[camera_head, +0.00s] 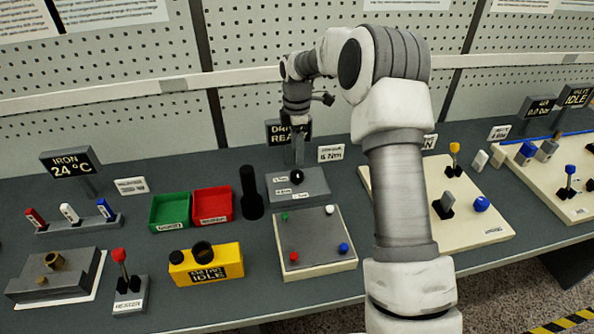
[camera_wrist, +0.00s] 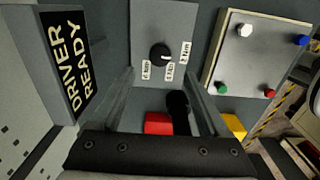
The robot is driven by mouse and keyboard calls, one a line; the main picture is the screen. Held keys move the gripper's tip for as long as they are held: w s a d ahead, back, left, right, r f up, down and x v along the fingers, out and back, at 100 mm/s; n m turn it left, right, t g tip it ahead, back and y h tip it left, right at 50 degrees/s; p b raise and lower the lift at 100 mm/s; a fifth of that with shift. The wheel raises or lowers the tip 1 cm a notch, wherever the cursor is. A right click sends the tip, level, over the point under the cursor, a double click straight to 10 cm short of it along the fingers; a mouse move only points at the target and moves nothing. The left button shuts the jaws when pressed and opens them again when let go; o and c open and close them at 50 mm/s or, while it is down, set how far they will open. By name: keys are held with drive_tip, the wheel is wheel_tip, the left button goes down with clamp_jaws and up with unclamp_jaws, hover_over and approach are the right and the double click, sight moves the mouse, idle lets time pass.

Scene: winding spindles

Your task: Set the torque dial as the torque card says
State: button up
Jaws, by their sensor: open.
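The torque dial is a black round knob (camera_head: 297,175) on a grey box (camera_head: 316,184), with small white labels around it. In the wrist view the knob (camera_wrist: 160,53) shows beside three white Nm labels; their numbers are too small to read surely, and I cannot tell its setting. A white card (camera_head: 330,153) stands behind the box to the right; its print is too small to read surely. My gripper (camera_head: 298,163) is open above the knob, apparently not touching it. In the wrist view its two fingers (camera_wrist: 161,78) are spread with nothing gripped.
A "DRIVER READY" display (camera_wrist: 68,62) stands close behind. A black upright cylinder (camera_head: 250,192) stands left of the box, beside red (camera_head: 212,204) and green (camera_head: 169,211) bins. A grey plate with coloured corner screws (camera_head: 313,240) lies in front. A yellow unit (camera_head: 206,265) reads IDLE.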

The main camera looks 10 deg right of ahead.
sight(297, 174)
wheel_tip(297, 174, down, 8)
drive_tip(key=shift+f, duration=0.2)
clamp_jaws()
idle(0.4)
